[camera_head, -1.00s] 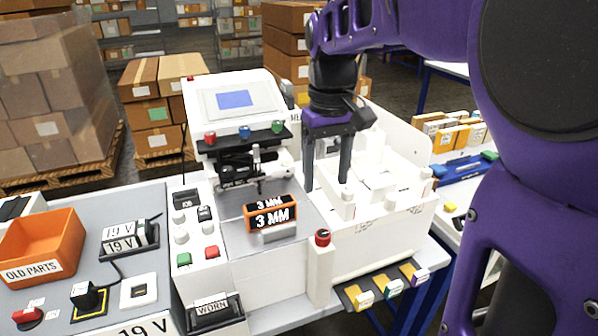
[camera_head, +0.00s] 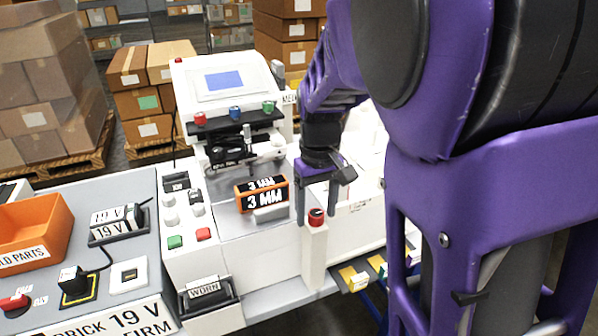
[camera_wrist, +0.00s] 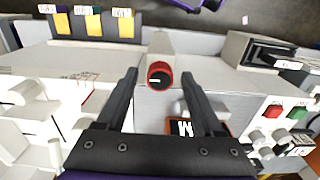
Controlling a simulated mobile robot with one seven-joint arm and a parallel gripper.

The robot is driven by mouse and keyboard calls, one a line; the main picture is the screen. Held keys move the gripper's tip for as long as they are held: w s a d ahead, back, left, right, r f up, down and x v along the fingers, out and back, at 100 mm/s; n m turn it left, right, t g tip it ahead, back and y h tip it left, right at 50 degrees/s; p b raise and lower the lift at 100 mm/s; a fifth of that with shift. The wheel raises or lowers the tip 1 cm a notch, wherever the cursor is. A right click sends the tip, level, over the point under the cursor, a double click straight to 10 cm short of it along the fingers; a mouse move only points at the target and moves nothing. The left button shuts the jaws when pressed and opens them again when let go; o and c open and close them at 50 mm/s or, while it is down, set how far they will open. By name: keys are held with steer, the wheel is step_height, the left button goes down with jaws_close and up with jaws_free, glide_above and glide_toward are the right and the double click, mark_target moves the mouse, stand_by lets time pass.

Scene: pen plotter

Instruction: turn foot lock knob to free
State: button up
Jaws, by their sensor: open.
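The foot lock knob (camera_head: 316,216) is a red knob with a dark top on a white post at the front of the plotter. In the wrist view my gripper (camera_wrist: 159,80) is open and the knob lies between and slightly beyond the fingertips. I cannot tell whether a finger touches it. No label for free is readable.
A 3 MM block (camera_head: 262,195) sits on the plotter bed left of the knob. The button panel (camera_head: 186,216) and WORN bin (camera_head: 207,294) are farther left. My own arm covers the right side.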

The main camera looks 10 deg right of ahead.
steer(key=shift+c, duration=0.3)
jaws_close()
steer(key=shift+n, duration=0.4)
steer(key=n+b, duration=0.1)
steer(key=n, duration=0.2)
steer(key=shift+n, duration=0.4)
steer(key=n, duration=0.4)
steer(key=shift+n, duration=0.3)
steer(key=n, duration=0.4)
steer(key=shift+r, duration=0.1)
steer(key=n, duration=0.4)
steer(key=shift+n+p, duration=0.3)
steer(key=shift+p, duration=0.1)
